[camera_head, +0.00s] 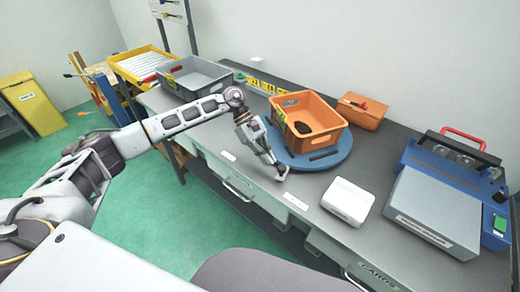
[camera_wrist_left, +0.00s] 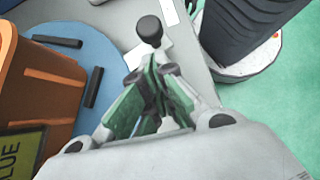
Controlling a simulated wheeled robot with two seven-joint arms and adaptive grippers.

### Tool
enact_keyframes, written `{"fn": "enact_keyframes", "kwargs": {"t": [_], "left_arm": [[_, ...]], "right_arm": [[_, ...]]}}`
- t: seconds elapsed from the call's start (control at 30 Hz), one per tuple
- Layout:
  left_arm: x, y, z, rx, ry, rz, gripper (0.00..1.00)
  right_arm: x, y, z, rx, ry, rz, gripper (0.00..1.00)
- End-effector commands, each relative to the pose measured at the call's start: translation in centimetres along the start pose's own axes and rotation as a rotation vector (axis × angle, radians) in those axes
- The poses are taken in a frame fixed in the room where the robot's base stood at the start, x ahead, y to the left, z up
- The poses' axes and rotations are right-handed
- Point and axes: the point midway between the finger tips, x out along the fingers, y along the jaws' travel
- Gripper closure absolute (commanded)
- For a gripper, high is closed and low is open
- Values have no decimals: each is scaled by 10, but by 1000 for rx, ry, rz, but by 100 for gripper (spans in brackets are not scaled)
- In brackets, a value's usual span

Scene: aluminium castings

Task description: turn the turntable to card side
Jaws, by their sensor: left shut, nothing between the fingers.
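The blue round turntable (camera_head: 338,158) lies on the grey bench, with an orange crate (camera_head: 318,117) standing on it. Something dark lies in the crate. In the left wrist view the blue disc (camera_wrist_left: 112,62) shows at the left with two black bars on it, beside the orange crate (camera_wrist_left: 28,85) and its yellow label. My left gripper (camera_head: 280,172) is shut and empty, pointing down by the front edge of the turntable; whether it touches the disc I cannot tell. Its green-padded fingers (camera_wrist_left: 151,72) meet close to a black knob (camera_wrist_left: 150,29). My right gripper is out of view.
A white box (camera_head: 348,200) and a grey-lidded box (camera_head: 432,210) stand to the right, near a blue device (camera_head: 450,163). A small orange bin (camera_head: 362,111) is behind. A grey tray (camera_head: 193,78) stands at the left.

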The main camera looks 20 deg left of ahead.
Motion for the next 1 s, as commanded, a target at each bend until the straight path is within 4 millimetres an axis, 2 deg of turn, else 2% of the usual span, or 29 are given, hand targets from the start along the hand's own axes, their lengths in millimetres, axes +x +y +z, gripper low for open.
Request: {"fn": "enact_keyframes", "kwargs": {"t": [0.17, 0.73, 1.0], "left_arm": [[8, 0, 8, 0, 0, 0, 100], [12, 1, 11, -2, -1, 2, 100], [22, 8, 21, -14, -2, 15, 100]], "right_arm": [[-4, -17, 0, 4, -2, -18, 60], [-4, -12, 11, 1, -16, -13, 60], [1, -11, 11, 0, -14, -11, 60]]}}
